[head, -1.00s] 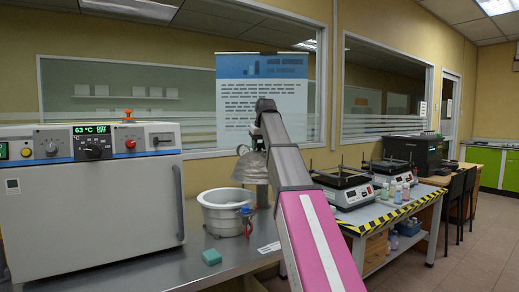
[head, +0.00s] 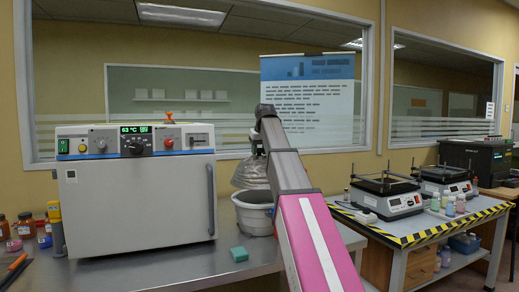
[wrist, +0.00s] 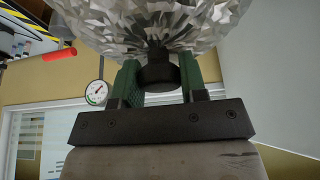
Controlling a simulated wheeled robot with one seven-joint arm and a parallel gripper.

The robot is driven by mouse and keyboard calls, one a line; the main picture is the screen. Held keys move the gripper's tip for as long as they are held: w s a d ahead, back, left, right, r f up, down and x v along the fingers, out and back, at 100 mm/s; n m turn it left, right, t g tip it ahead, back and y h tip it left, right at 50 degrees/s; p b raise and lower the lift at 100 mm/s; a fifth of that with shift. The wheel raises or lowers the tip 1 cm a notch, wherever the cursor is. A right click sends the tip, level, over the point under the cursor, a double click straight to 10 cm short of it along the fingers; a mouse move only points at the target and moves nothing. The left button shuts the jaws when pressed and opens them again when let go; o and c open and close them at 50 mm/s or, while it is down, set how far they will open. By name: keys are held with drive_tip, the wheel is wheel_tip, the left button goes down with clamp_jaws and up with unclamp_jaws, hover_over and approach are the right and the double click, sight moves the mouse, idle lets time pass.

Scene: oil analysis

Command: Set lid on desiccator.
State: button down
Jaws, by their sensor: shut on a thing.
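The desiccator (head: 252,216) is a round grey pot with a wide rim on the steel bench, right of the oven. Its right side is hidden behind my arm. The lid (head: 248,174) is a clear faceted dome. In the head view it appears just above the pot's rim; whether it touches cannot be told. In the wrist view the lid (wrist: 150,22) fills the top, with its dark knob (wrist: 158,74) between the green fingers. My gripper (wrist: 160,88) is shut on this knob. In the head view my arm mostly hides the gripper.
A white oven (head: 138,200) stands close left of the desiccator. A green block (head: 239,254) lies in front on the bench. Hotplate-like devices (head: 388,194) stand on a striped-edge table at right. A dial gauge (wrist: 96,93) shows in the wrist view.

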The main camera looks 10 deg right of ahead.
sight(260, 156)
drive_tip(key=shift+f, duration=3.3)
drive_tip(key=c, duration=0.6)
unclamp_jaws()
